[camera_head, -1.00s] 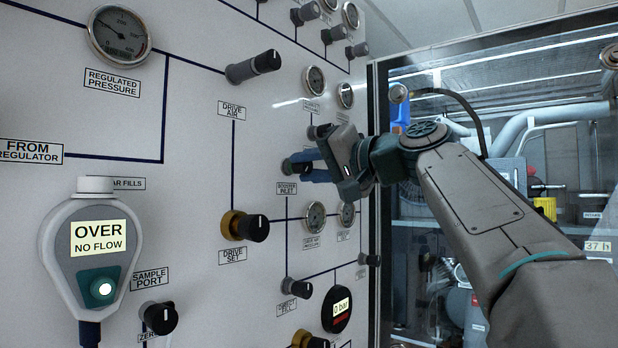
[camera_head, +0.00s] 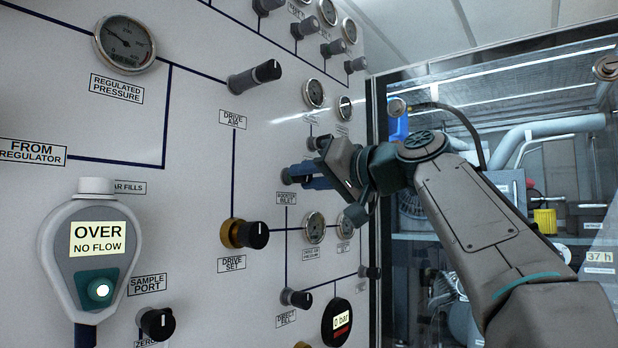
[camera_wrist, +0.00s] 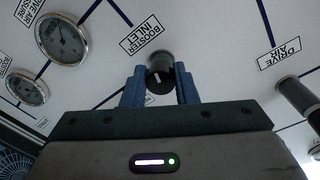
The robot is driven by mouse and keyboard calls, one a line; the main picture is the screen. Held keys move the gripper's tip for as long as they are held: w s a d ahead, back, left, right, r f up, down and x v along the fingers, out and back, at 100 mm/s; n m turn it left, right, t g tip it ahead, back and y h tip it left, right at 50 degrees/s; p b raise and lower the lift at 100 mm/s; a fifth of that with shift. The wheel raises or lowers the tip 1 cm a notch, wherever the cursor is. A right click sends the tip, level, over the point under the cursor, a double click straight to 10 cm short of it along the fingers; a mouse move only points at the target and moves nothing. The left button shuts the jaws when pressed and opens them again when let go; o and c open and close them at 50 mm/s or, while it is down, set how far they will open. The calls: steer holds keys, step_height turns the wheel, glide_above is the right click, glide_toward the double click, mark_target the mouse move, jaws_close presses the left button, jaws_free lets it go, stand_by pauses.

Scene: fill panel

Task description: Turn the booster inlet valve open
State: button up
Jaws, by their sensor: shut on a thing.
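The booster inlet valve is a dark round knob (camera_wrist: 160,78) with a pale pointer line, beside the "BOOSTER INLET" label (camera_wrist: 141,34) in the wrist view. My gripper (camera_wrist: 160,92) has its two blue fingers on either side of this knob and is shut on it. In the head view my gripper (camera_head: 303,177) is at the panel, just above the booster inlet label (camera_head: 286,198). The fingers hide most of the knob there.
The drive air knob (camera_head: 255,76) and the drive set knob (camera_head: 245,234) stick out of the panel to the left. Small gauges (camera_head: 314,227) sit just below my gripper. A glazed cabinet (camera_head: 520,130) stands at the right.

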steer(key=shift+f, duration=0.15)
steer(key=o, duration=1)
steer(key=b+v, duration=0.2)
steer(key=v, duration=1.1)
steer(key=shift+s+d, duration=0.25)
steer(key=shift+s, duration=0.1)
